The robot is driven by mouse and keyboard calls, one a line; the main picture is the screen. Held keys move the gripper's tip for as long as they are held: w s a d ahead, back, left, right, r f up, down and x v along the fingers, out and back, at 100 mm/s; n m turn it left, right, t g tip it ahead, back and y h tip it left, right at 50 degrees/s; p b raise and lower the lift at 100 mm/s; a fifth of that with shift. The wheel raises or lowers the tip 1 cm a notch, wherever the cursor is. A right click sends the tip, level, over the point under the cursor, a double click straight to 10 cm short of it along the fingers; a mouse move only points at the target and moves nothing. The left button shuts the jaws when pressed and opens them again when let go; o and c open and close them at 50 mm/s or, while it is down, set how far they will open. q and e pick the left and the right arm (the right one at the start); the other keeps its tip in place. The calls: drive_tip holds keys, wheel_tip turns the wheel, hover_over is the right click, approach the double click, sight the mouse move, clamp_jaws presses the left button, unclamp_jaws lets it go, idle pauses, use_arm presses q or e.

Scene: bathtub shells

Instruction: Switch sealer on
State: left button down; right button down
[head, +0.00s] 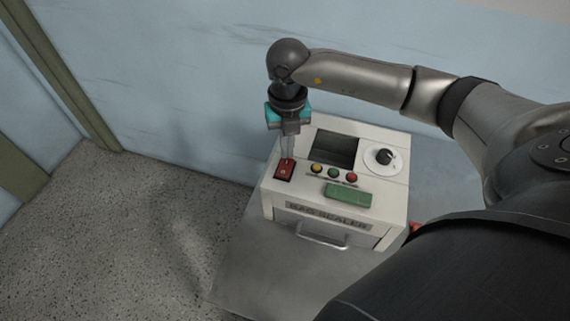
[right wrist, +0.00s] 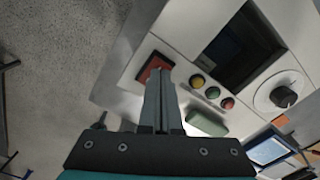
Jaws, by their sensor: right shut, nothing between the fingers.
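The bag sealer (head: 385,213) is a white box with a dark screen, a dial and a front handle, standing on a grey table. Its red switch (head: 285,172) sits at the left of the top panel. My right gripper (head: 287,160) points down with its shut, empty fingertips at the switch; I cannot tell whether they touch it. In the right wrist view, the red switch (right wrist: 153,68) shows just beyond the shut fingers (right wrist: 158,85), which hide part of it. My left gripper is not in view.
Yellow, green and red buttons (head: 334,173) and a green block (head: 348,194) lie to the right of the switch. The dial (head: 383,158) is farther right. The grey table (head: 262,265) has bare room in front. A blue wall (head: 180,80) rises behind.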

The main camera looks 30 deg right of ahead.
sight(287, 161)
drive_tip(key=shift+f+b, duration=0.85)
drive_tip(key=shift+f, duration=0.2)
idle(0.4)
drive_tip(key=shift+r+p, duration=2.8)
drive_tip(key=shift+r, duration=0.85)
drive_tip(key=shift+f, duration=0.1)
